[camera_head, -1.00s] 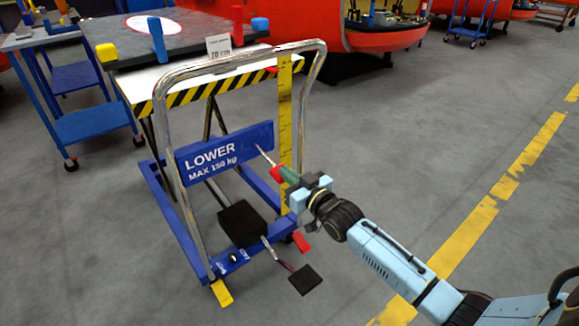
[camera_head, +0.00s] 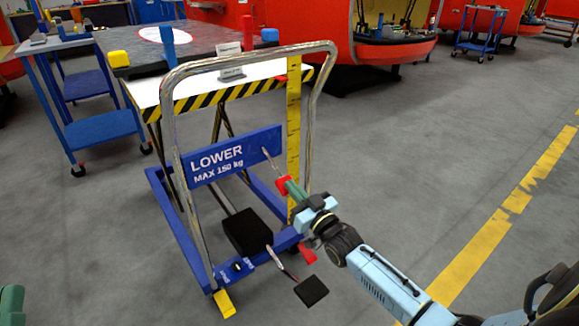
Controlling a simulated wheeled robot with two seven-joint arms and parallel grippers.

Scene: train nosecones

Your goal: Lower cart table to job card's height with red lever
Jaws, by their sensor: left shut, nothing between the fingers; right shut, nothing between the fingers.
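The blue cart (camera_head: 165,185) has a chrome push handle (camera_head: 172,120), a blue LOWER sign (camera_head: 235,153) and a white table top (camera_head: 190,86) with a black-yellow striped edge. A red-tipped lever (camera_head: 283,186) hangs from a thin rod at the sign's right end. My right gripper (camera_head: 292,187) is shut, its green fingertips at the red tip; contact is hard to tell. A yellow upright scale (camera_head: 293,130) stands beside the table edge, a small red pointer (camera_head: 281,78) near its top. The job card (camera_head: 229,48) stands behind the handle, unreadable. My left gripper (camera_head: 11,304) shows only partly at the lower left.
A black pedal (camera_head: 311,291) and red tab (camera_head: 307,254) stick out low on the cart. A blue trolley (camera_head: 100,130) stands left. Grey floor is open to the right.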

